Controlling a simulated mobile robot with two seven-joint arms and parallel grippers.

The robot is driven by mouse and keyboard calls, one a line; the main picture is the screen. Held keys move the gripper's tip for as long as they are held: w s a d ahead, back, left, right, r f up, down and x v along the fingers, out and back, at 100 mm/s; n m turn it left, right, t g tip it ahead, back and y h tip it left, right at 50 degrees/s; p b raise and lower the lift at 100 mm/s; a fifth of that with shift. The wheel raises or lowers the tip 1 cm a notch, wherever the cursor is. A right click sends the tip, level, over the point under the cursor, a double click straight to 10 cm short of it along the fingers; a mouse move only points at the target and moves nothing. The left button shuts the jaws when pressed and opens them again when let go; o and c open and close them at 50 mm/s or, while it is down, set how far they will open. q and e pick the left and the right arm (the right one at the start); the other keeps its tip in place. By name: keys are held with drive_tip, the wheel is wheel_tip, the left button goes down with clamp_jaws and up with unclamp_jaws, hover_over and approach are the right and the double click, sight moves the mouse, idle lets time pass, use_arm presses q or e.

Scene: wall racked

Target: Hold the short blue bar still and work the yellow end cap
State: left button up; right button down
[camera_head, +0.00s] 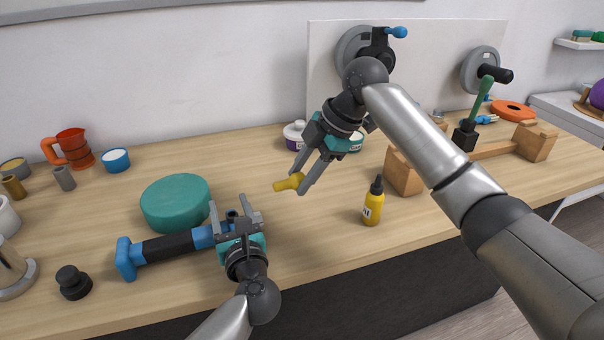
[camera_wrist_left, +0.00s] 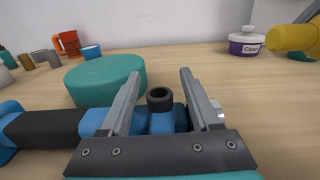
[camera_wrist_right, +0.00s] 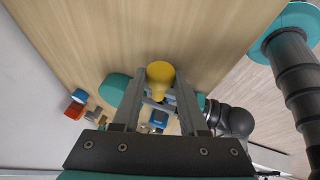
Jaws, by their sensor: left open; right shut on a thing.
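The short blue bar (camera_head: 205,237) lies on the table with a black middle section and a wide blue left end. A dark-ringed collar (camera_wrist_left: 160,98) stands up near its right end. My left gripper (camera_head: 230,209) is open at that end, with the collar showing between its fingers; whether they touch the bar is unclear. It also shows in the left wrist view (camera_wrist_left: 158,80). The yellow end cap (camera_head: 285,183) is in my right gripper (camera_head: 296,180), which is shut on it above the table, apart from the bar. The cap also shows in the right wrist view (camera_wrist_right: 160,72).
A teal round block (camera_head: 176,202) sits just behind the bar. A yellow bottle (camera_head: 373,203) stands right of the cap, before a wooden stand (camera_head: 402,173). A black knob (camera_head: 72,282) lies near the front left. A lidded pot (camera_head: 294,134) stands behind my right gripper.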

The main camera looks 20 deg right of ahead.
wheel_tip(320, 180, up, 12)
drive_tip(key=p, duration=1.2)
idle(0.6)
